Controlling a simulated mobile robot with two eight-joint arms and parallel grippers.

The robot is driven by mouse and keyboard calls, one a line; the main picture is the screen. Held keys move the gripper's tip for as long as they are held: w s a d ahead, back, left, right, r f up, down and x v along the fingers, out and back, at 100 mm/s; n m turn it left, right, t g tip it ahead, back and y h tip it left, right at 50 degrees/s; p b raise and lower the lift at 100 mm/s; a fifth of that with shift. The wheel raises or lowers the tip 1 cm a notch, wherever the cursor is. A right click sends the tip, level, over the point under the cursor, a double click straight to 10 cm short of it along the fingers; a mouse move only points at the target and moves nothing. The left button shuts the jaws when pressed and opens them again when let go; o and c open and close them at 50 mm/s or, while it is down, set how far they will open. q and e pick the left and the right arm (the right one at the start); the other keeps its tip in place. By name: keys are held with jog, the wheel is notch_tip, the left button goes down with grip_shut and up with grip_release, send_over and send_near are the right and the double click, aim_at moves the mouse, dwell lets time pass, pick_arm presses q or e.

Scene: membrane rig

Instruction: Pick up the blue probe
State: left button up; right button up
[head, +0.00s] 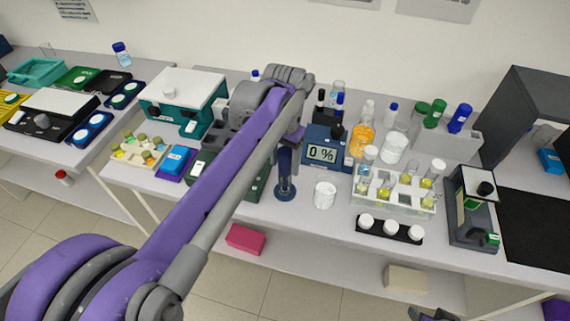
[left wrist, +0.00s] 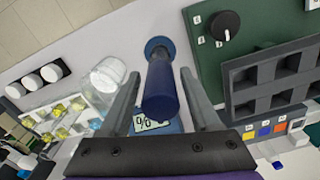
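The blue probe (head: 285,178) stands upright on a round blue base on the table, left of a white cup in the head view. In the left wrist view the probe (left wrist: 160,85) rises between the two fingers of my left gripper (left wrist: 158,76). Those fingers are apart, with a visible gap on each side of the probe. In the head view my left wrist hangs just above the probe and hides part of its top. A grey part at the bottom edge of the head view (head: 432,314) looks like my right gripper, mostly cut off.
A blue meter (head: 326,150) reading "0 %" stands just behind and right of the probe. A white cup (head: 325,195) is close to its right. A clear rack (head: 395,200) with yellow vials and a black strip (head: 390,231) with white caps are farther right.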

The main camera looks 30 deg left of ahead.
pick_arm(q)
jog(key=c, duration=0.9)
